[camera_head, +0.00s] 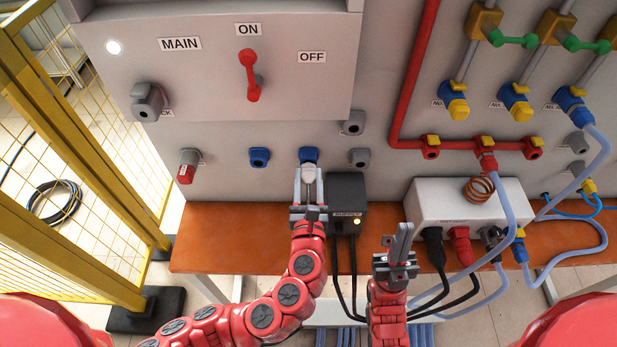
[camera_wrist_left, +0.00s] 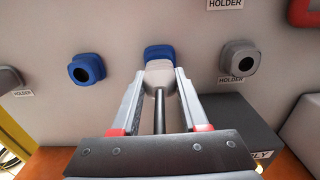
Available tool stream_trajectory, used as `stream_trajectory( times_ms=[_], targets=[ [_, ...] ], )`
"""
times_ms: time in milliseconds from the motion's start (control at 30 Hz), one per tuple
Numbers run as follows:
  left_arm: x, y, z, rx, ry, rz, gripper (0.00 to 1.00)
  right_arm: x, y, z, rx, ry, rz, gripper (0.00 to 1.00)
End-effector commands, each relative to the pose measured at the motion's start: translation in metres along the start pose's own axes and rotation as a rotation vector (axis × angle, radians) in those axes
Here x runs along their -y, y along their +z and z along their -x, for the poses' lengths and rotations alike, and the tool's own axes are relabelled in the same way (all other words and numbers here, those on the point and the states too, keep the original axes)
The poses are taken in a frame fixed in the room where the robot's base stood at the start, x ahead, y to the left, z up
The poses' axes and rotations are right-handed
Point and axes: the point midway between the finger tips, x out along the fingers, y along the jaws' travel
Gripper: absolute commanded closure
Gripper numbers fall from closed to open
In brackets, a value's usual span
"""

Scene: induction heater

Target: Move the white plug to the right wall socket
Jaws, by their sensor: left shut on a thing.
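The white plug (camera_wrist_left: 159,75) is between the fingers of my left gripper (camera_wrist_left: 158,92), which is shut on it. In the head view my left gripper (camera_head: 309,185) reaches up to the right blue wall socket (camera_head: 308,154). The plug's front is at this socket, which shows behind it in the left wrist view (camera_wrist_left: 159,52). How deep the plug sits in it cannot be told. The left blue wall socket (camera_head: 259,157) is empty. My right gripper (camera_head: 398,245) is over the bench front, fingers close together, with nothing seen in it.
A black supply box (camera_head: 347,197) stands close to the right of my left gripper. A white box (camera_head: 470,203) with cables is right of my right gripper. Grey holders (camera_head: 359,157) and a red plug (camera_head: 187,166) are on the wall. A yellow fence (camera_head: 75,140) bounds the left.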

Motion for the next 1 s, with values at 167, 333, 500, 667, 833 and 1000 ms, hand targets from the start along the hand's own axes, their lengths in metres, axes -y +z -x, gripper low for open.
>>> stream_trajectory(
  times_ms=[167,333,500,667,833,1000],
  targets=[
    [0.000,0.000,-0.001,0.000,0.000,0.001,1.00,0.000,0.000,-0.001,0.000,0.000,0.000,1.00],
    [0.000,0.000,-0.003,0.001,0.000,0.000,1.00,0.000,0.000,-0.001,0.000,0.000,0.000,1.00],
    [0.000,0.000,-0.005,0.001,0.000,-0.001,1.00,0.000,0.000,-0.002,0.000,0.000,0.000,1.00],
    [0.000,0.000,-0.008,0.002,0.000,-0.001,1.00,0.000,0.000,-0.002,0.000,0.000,0.000,1.00],
    [0.000,0.001,-0.010,0.002,0.000,-0.001,1.00,0.000,0.000,-0.003,0.000,0.000,0.000,1.00],
    [0.000,0.000,-0.012,0.002,0.000,-0.001,0.53,0.000,-0.001,-0.003,0.000,0.000,0.000,1.00]
  ],
)
